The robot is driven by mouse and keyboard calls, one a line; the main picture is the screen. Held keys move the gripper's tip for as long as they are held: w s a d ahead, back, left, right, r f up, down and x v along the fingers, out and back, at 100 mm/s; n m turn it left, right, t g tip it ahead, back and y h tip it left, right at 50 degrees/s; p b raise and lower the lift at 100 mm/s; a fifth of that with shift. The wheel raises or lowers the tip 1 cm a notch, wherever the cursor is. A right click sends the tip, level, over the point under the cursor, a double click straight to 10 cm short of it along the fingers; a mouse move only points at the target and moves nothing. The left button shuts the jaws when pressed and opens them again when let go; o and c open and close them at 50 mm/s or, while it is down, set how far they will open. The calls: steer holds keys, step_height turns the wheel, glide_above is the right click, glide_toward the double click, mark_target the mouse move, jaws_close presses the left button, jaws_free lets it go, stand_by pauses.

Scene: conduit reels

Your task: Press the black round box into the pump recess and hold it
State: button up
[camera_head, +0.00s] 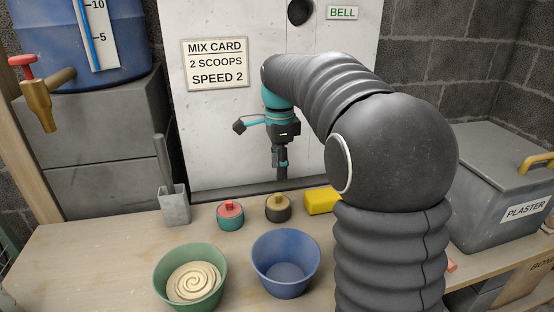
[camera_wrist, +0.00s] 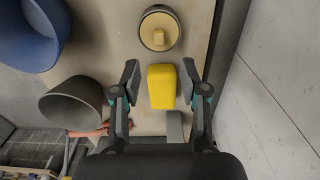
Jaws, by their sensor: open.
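The black round box (camera_head: 278,208) stands on the bench behind the blue bowl, with a tan top and a small knob. In the wrist view the black round box (camera_wrist: 160,30) lies beyond my fingertips, its knob yellowish. My gripper (camera_head: 281,168) points down above the bench, near the box, apart from it. In the wrist view my gripper (camera_wrist: 160,78) is open and empty, with a yellow block (camera_wrist: 162,88) showing between the fingers, below them.
A teal round box with a red top (camera_head: 230,216) stands left of the black one. A green bowl (camera_head: 182,290) and a blue bowl (camera_head: 285,268) stand in front. A grey holder (camera_head: 174,205) is at left, and a grey plaster bin (camera_head: 490,215) at right. A white panel (camera_head: 215,130) rises behind.

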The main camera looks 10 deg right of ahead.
mark_target(278, 194)
steer(key=shift+a+f, duration=0.2)
steer(key=shift+f, duration=0.45)
steer(key=shift+f+b, duration=2.05)
steer(key=shift+f, duration=1.7)
jaws_close()
steer(key=shift+r+p, duration=1)
steer(key=shift+r, duration=0.1)
steer(key=shift+r+p, duration=0.9)
steer(key=shift+r, duration=1)
steer(key=shift+s, duration=0.1)
